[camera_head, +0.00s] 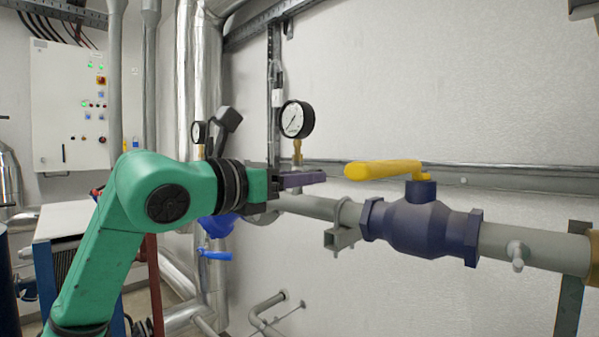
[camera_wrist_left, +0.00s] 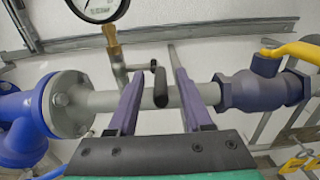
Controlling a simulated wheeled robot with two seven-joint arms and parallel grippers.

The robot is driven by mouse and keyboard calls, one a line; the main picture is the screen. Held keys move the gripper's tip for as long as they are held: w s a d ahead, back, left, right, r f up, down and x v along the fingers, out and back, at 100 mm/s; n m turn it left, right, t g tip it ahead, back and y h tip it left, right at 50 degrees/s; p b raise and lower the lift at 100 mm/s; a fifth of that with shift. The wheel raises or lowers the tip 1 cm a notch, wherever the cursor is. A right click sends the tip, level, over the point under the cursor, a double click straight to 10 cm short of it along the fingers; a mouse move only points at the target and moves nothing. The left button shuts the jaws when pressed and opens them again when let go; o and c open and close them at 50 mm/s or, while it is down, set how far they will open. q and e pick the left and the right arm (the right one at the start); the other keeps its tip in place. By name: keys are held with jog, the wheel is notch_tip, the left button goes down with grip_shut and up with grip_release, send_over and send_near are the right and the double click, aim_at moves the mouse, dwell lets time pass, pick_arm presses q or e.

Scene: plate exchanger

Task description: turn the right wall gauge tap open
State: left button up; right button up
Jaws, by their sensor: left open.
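The right wall gauge (camera_head: 296,119) is a round white dial with a black rim on a brass fitting (camera_head: 297,151), above a grey horizontal pipe. In the left wrist view the gauge (camera_wrist_left: 97,6) is cut off by the top edge. Below it, a small tap with a dark handle (camera_wrist_left: 160,88) shows between my fingers, with a gap visible on both sides. My left gripper (camera_head: 322,178) is open, its purple fingers reaching in front of the pipe just below the gauge. In the head view the gripper hides the tap. My right gripper is not in view.
A dark blue valve (camera_head: 420,228) with a yellow lever (camera_head: 385,170) stands on the pipe to the right, close to my fingers. A second gauge (camera_head: 198,132) is behind my left wrist. A blue flanged part (camera_wrist_left: 40,108) is left in the wrist view. The upper right wall is bare.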

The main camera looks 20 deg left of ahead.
pick_arm(q)
grip_shut()
dwell(1.4)
